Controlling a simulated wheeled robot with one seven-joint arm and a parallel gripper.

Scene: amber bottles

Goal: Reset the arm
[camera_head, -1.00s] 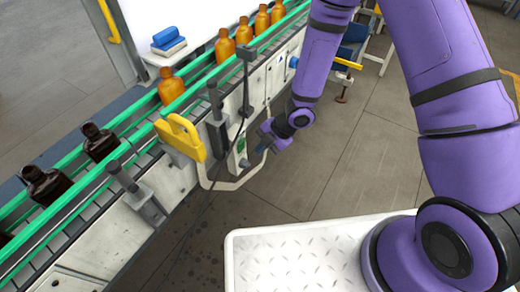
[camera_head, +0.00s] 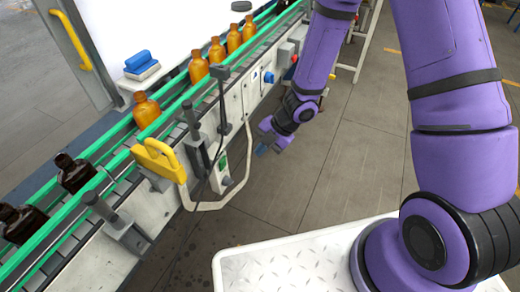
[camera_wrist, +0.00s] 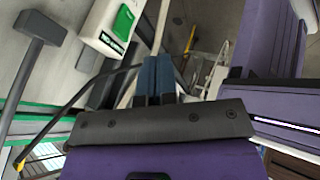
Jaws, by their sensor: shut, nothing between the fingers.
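My purple arm hangs in front of the conveyor in the head view, bent at the elbow. My gripper (camera_head: 262,147) is at its end, over the floor to the right of the conveyor's side and clear of the bottles. In the wrist view the two blue fingers of my gripper (camera_wrist: 154,72) are together, with nothing between them. Amber bottles (camera_head: 147,111) stand upright in a row between the green rails of the conveyor (camera_head: 110,165). Dark brown bottles (camera_head: 72,174) lean or lie farther down the belt at the left.
A yellow handle (camera_head: 160,160) and a pale bent tube (camera_head: 212,204) stick out from the conveyor's side near my gripper. A blue and grey block (camera_head: 140,66) sits behind the belt. Open floor (camera_head: 300,190) lies right of the conveyor. My white base plate is below.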

